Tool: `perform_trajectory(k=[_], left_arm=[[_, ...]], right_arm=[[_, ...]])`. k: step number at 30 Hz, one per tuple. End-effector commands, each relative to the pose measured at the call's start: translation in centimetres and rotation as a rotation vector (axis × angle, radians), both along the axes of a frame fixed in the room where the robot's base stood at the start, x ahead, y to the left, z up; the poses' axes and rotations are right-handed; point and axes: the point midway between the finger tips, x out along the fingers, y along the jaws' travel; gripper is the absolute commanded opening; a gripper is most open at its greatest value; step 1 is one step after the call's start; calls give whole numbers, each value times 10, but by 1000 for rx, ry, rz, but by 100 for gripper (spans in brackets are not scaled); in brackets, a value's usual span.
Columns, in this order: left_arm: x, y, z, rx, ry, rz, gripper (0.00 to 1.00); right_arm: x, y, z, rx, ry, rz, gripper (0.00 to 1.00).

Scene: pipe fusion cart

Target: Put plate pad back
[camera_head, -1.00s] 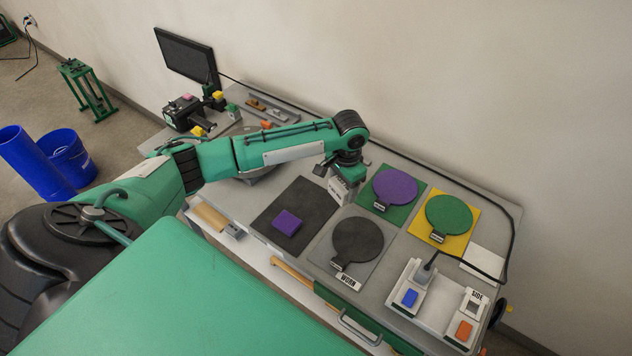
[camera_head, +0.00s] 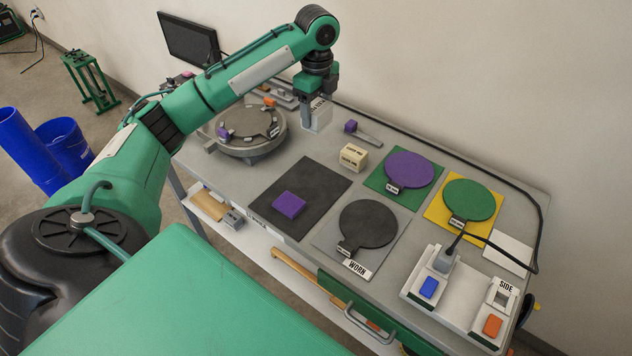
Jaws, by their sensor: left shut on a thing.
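My left gripper (camera_head: 310,100) points down over the back of the cart and is shut on what looks like a whitish labelled block (camera_head: 320,116); its fingers partly hide it. Plate pads lie flat on mats: a purple disc (camera_head: 409,168) on a green mat (camera_head: 374,181), a green disc (camera_head: 469,199) on a yellow mat (camera_head: 436,212), and a black disc (camera_head: 368,221) on a grey mat marked WORN (camera_head: 325,237). Each disc has a small handle tag. A round grey plate (camera_head: 245,125) stands at the left, with a purple piece on it. My right gripper is out of view.
A purple block (camera_head: 289,205) lies on a black mat (camera_head: 322,180). A cream labelled block (camera_head: 353,156) stands behind it. A white holder marked SIDE (camera_head: 460,294) is at the right, with a black cable running to it. A monitor (camera_head: 189,38) stands at the back left.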

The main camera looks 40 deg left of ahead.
Motion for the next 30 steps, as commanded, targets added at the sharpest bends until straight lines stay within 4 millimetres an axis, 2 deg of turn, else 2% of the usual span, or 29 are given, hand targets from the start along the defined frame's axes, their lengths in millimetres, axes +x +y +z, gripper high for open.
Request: perform_trajectory(k=[2, 5, 15, 19, 30], left_arm=[[-1, 2, -3, 0, 1, -19, 45], [-2, 3, -16, 1, 5, -25, 45], [-2, 2, -105, -1, 5, -24, 45], [-2, 2, -134, 0, 4, -24, 45], [-2, 2, -170, 0, 2, -24, 45]], right_arm=[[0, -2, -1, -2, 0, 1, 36], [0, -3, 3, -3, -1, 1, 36], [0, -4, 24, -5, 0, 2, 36], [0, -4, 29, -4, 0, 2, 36], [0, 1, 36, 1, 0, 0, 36]])
